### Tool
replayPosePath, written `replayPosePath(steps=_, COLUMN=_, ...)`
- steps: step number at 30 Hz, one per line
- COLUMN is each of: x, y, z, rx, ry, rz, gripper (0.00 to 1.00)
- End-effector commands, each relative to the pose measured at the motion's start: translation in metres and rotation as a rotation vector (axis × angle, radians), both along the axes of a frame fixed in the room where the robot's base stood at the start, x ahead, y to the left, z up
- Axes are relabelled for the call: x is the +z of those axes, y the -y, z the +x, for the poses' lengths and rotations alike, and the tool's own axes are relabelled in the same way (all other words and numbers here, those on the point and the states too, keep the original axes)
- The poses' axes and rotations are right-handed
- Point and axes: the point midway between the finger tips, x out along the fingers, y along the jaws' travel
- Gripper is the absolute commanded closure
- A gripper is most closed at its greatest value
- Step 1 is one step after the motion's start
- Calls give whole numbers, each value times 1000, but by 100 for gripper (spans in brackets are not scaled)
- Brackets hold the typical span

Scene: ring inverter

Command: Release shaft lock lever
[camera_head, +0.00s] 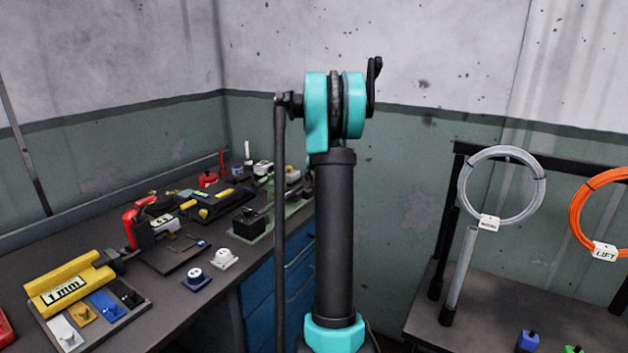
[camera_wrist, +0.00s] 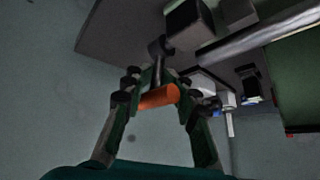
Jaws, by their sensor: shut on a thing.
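A lever with an orange grip (camera_wrist: 158,97) is in the middle of the wrist view; it looks like the shaft lock lever. A short dark rod (camera_wrist: 158,62) runs from the grip up to a dark block (camera_wrist: 190,24) on the bench-like surface. My gripper (camera_wrist: 161,100) is shut on the orange grip, with one finger on each side. The fingers partly cover the ends of the grip. In the head view my own arm stands in the middle, and neither my gripper nor this lever can be made out there.
A workbench (camera_head: 75,232) on the left carries a yellow 1 mm tool (camera_head: 72,283), a red-handled device (camera_head: 135,225) and pale blocks. On the right, a grey ring (camera_head: 466,178) and an orange ring (camera_head: 577,215) hang on a rack. In the wrist view a grey bar (camera_wrist: 262,34) lies beside the block.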

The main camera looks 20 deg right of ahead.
Motion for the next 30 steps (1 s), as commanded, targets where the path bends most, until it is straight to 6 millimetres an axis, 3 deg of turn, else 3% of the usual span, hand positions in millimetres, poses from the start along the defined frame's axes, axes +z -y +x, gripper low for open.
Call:
replayPosePath(steps=11, x=1, y=-1, z=2, rx=3, ry=-1, rz=-4, gripper=100)
replayPosePath(steps=12, x=1, y=-1, z=2, rx=3, ry=-1, rz=-4, gripper=73)
replayPosePath(steps=18, x=1, y=-1, z=2, rx=2, ry=-1, rz=-3, gripper=50)
replayPosePath(steps=30, x=6, y=-1, z=-3, rx=1, ry=-2, rz=-3, gripper=50)
